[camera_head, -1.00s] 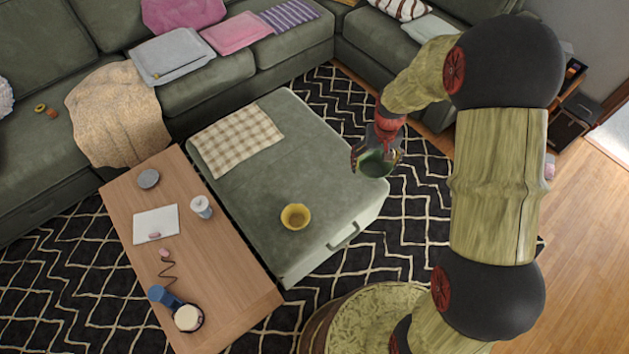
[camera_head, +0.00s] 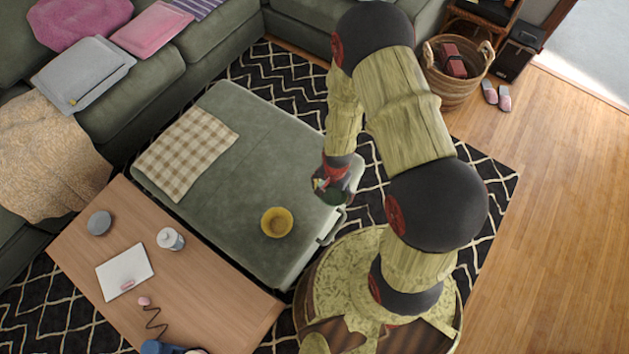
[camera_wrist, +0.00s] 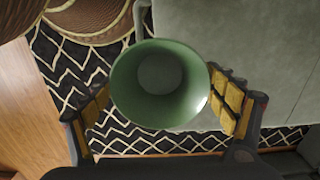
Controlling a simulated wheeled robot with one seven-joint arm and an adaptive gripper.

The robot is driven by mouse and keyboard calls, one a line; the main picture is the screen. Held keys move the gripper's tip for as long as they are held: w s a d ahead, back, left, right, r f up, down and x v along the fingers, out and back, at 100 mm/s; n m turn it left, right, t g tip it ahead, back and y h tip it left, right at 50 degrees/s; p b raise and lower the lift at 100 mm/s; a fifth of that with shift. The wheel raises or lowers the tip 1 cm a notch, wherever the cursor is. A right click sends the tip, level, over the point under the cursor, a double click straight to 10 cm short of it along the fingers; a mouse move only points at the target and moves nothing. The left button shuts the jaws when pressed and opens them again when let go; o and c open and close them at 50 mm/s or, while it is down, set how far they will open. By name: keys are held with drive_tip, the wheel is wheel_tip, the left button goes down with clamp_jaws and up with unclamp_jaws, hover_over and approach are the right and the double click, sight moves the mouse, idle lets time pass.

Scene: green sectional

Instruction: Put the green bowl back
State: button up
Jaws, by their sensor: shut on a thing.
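The green bowl (camera_wrist: 160,84) is held in my gripper (camera_wrist: 160,105), between its yellow-padded fingers in the wrist view. I look into its open top there. In the head view the green bowl (camera_head: 334,196) is a small dark green patch, mostly hidden by my gripper (camera_head: 333,184). My gripper is at the right edge of the green ottoman (camera_head: 265,165). In the wrist view the ottoman (camera_wrist: 245,45) lies behind the bowl, to the upper right. I cannot tell the bowl's exact height.
A yellow bowl (camera_head: 277,222) stands on the ottoman near its front. A checkered cloth (camera_head: 187,153) covers its left part. The wooden table (camera_head: 205,285) at left holds a white jar (camera_head: 171,239) and a grey disc (camera_head: 99,222). A wicker basket (camera_head: 458,88) stands on the floor at upper right.

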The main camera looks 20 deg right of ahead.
drive_tip(key=w+f+b, duration=0.1)
drive_tip(key=w+f, duration=0.2)
drive_tip(key=w, duration=0.1)
drive_tip(key=w+a+f+b, duration=0.1)
drive_tip(key=w+f+b, duration=0.1)
drive_tip(key=w+f, duration=0.1)
drive_tip(key=w+f+b, duration=0.2)
drive_tip(key=w+f, duration=0.1)
drive_tip(key=w, duration=0.3)
drive_tip(key=shift+a+f, duration=0.15)
drive_tip(key=shift+a, duration=0.25)
drive_tip(key=shift+w+f+b, duration=0.15)
drive_tip(key=shift+f+b, duration=0.35)
drive_tip(key=shift+f, duration=0.4)
drive_tip(key=shift+w+f+b, duration=0.15)
drive_tip(key=shift+f+b, duration=0.3)
drive_tip(key=shift+f, duration=0.45)
drive_tip(key=shift+f, duration=0.15)
drive_tip(key=o, duration=1.3)
drive_tip(key=shift+c, duration=0.2)
